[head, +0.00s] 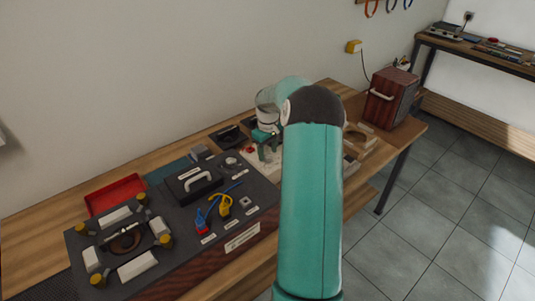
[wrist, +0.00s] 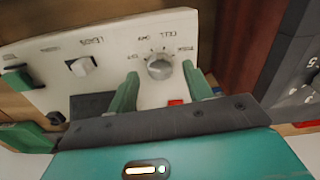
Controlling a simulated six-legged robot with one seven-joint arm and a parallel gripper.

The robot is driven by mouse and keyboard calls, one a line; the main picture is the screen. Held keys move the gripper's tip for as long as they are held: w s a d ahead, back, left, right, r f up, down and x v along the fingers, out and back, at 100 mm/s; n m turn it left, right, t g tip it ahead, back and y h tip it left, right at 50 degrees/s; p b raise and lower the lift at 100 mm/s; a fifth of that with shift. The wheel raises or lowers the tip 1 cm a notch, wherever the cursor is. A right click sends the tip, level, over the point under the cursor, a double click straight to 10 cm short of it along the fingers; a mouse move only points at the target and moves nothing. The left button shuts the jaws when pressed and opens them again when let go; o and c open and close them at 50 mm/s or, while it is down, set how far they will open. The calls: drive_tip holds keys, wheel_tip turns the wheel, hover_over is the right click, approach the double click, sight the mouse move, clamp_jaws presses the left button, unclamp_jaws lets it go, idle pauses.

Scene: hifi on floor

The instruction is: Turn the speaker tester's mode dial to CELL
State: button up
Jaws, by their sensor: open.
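The speaker tester is a white panel (wrist: 115,52) in the wrist view; part of it shows beneath my gripper in the head view (head: 256,158). Its mode dial (wrist: 159,66) is a round grey metal knob with small labels around its upper side. A CELL label sits just above the dial, slightly right. I cannot tell where the dial points. My gripper (wrist: 160,71) is open, with one green finger on each side of the dial. Gaps show between fingers and knob. In the head view my gripper (head: 267,150) is small and partly behind my arm.
A dark device (wrist: 298,75) stands close at right. The bench also bears a red tray (head: 115,194) and a wooden box (head: 391,98).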

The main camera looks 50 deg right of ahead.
drive_tip(key=shift+f, duration=0.75)
drive_tip(key=c, duration=1)
